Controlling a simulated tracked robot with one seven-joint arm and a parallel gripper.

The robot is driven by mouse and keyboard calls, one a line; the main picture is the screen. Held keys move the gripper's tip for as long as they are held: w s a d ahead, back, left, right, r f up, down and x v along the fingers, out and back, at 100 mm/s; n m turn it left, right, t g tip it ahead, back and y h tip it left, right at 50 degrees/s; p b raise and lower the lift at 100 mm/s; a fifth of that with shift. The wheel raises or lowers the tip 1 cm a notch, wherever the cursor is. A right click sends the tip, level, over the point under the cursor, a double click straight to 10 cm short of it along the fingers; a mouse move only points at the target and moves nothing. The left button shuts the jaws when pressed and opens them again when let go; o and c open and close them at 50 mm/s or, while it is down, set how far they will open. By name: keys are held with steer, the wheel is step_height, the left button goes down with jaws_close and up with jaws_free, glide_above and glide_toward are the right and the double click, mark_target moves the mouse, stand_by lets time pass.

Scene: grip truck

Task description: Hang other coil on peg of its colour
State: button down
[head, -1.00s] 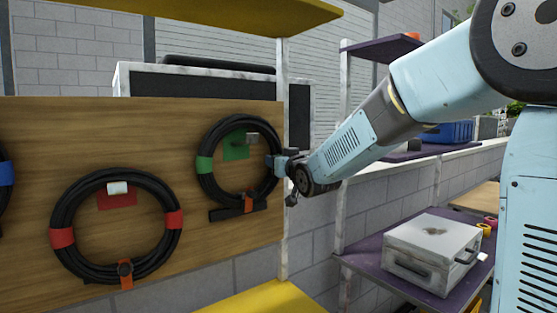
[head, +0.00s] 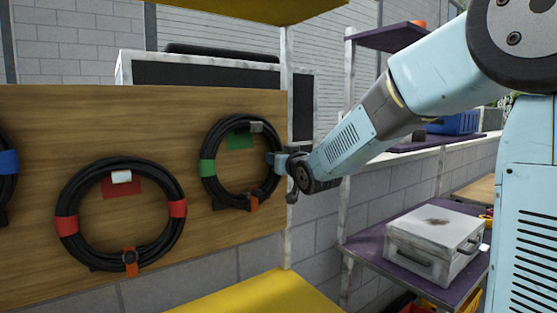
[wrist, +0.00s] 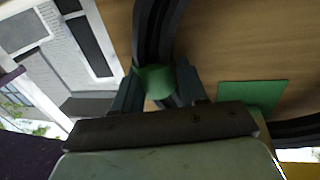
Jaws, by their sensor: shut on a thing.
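The black coil with green tape bands (head: 208,168) is upright at the right of the wooden board. Its ring surrounds the pale peg (head: 256,127) by the green patch (head: 240,142), and its upper strand lies close to the peg's tip. I cannot tell whether the peg bears its weight. My gripper (head: 276,162) is shut on the coil's right side. In the wrist view, the fingers straddle a green band (wrist: 154,81), with the green patch (wrist: 253,95) to the right. The red-banded coil (head: 66,227) hangs on the peg (head: 121,177) at the red patch.
The wooden board (head: 60,115) fills the left. A blue-banded coil (head: 7,162) is cut off at the left edge. A white upright post (head: 286,80) stands just behind my gripper. A metal case (head: 436,240) sits on a purple shelf at right. A yellow surface (head: 250,298) lies below.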

steer(key=c, duration=0.9)
jaws_free()
steer(key=shift+r, duration=0.2)
steer(key=o, duration=0.4)
steer(key=shift+f, duration=0.25)
steer(key=v, duration=1.4)
steer(key=s+d+f+m+g+h, duration=0.3)
steer(key=s+d+f+g+h, duration=0.25)
steer(key=d, duration=0.55)
steer(key=s+d+f+g, duration=0.1)
steer(key=s, duration=0.5)
steer(key=s+d+f+m+g+h, duration=0.1)
steer(key=s+d+f+g, duration=0.1)
steer(key=s, duration=0.4)
steer(key=s+d+f+g+h, duration=0.1)
steer(key=s+d+f+g, duration=0.1)
steer(key=s, duration=0.4)
steer(key=shift+s+d+f+m, duration=0.1)
steer(key=shift+s+f+m, duration=0.1)
steer(key=shift+s+m, duration=0.1)
